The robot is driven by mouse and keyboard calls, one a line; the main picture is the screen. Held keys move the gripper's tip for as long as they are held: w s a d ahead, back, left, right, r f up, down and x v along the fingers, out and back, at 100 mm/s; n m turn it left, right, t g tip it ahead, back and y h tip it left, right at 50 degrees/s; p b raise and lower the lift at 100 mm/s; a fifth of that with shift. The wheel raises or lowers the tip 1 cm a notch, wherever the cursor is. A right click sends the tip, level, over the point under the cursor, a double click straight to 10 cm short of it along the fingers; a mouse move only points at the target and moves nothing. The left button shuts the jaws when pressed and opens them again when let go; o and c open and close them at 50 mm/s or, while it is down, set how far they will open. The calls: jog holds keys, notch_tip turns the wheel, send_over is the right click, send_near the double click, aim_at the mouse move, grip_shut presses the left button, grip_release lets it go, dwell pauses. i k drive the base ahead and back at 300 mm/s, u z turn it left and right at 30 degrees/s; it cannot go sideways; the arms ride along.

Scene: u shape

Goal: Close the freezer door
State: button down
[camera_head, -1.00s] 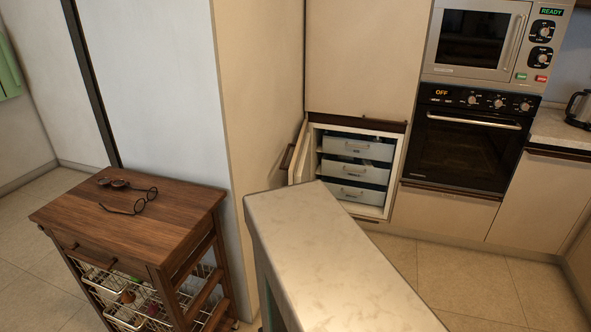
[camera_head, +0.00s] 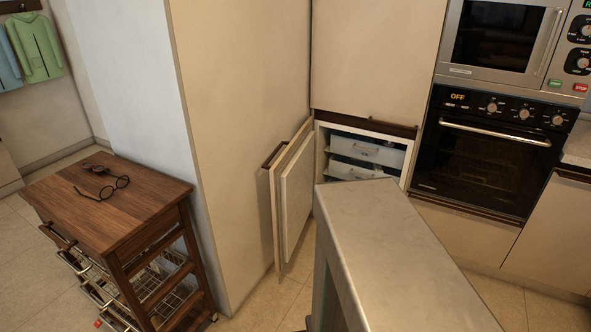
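The freezer (camera_head: 368,136) is a low built-in compartment under a tall cabinet panel, with white drawers inside. Its door (camera_head: 297,192) stands wide open, swung out to the left beside the cabinet side wall. The door's dark handle (camera_head: 274,155) shows at its top outer edge. The lower part of the freezer opening is hidden behind a counter. My gripper is not in view.
A pale counter (camera_head: 410,262) juts up from the bottom, in front of the freezer. A wooden trolley (camera_head: 115,200) with glasses on top stands at the left. An oven (camera_head: 485,155) and microwave (camera_head: 500,40) are at the right. A strip of floor (camera_head: 273,300) shows below the door.

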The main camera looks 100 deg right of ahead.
aim_at(291, 175)
jog(key=u, duration=0.35)
jog(key=k, duration=0.3)
jog(key=z, duration=1.6)
jog(key=i, duration=1)
jog(key=z, duration=0.1)
jog(key=k, duration=0.55)
jog(key=z, duration=0.05)
